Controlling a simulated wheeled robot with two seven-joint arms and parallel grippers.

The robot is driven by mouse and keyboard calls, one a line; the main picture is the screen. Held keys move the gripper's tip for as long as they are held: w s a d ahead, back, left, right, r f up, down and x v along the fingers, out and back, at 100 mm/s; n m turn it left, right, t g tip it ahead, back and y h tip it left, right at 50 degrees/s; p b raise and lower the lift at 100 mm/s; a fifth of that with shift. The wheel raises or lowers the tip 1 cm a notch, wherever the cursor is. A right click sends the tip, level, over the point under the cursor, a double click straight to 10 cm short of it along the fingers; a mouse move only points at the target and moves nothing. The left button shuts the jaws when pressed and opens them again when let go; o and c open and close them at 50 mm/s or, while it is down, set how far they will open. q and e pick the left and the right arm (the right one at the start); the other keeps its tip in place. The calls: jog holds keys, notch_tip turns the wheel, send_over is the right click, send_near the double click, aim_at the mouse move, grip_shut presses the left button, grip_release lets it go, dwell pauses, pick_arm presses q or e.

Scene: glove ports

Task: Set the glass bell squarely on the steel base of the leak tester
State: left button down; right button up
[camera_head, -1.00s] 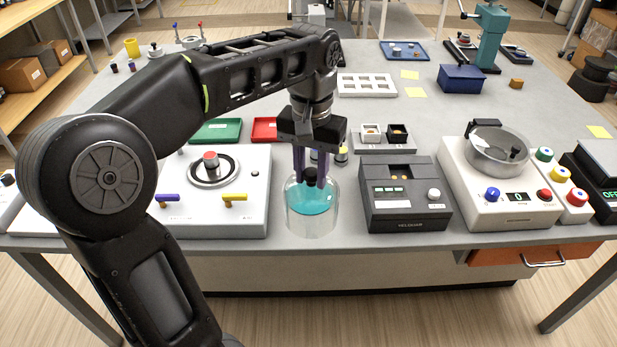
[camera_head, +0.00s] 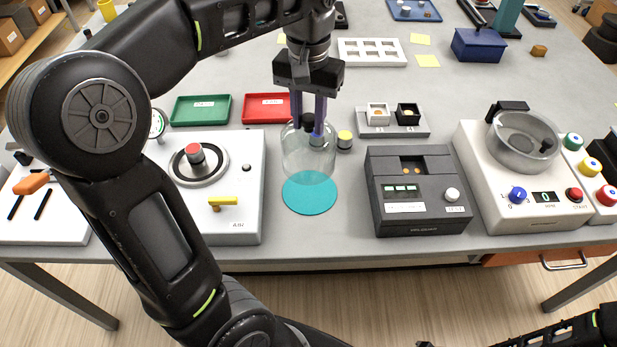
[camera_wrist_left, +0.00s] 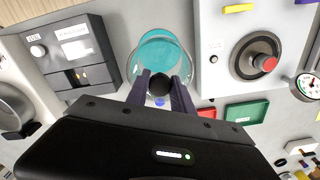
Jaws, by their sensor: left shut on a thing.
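The clear glass bell (camera_head: 303,158) hangs upright from my left gripper (camera_head: 308,122), which is shut on its black knob. The bell appears lifted above a round teal mat (camera_head: 311,195). In the left wrist view the bell (camera_wrist_left: 162,48) shows beyond the fingers, with the knob (camera_wrist_left: 160,84) between them. The leak tester (camera_head: 240,180) is the white box to the left of the bell. Its round steel base (camera_head: 179,171) carries a red-topped part (camera_head: 194,154) in the middle. The bell is apart from the base. My right gripper is not seen.
A yellow lever (camera_head: 222,201) is on the tester's front; my left arm hides its left edge. A dial gauge (camera_head: 157,124) stands behind it. Green (camera_head: 200,110) and red (camera_head: 266,107) trays lie behind. A dark grey device (camera_head: 417,190) stands right of the mat.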

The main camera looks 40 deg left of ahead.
aim_at(309, 136)
pick_arm(q)
notch_tip(309, 136, down, 4)
jog(key=b, duration=0.2)
jog(key=shift+f+b, duration=0.25)
jog(key=shift+b, duration=0.1)
jog(key=shift+f, duration=0.65)
notch_tip(309, 136, down, 4)
jog(key=shift+r+p, duration=0.1)
jog(key=shift+p, duration=0.25)
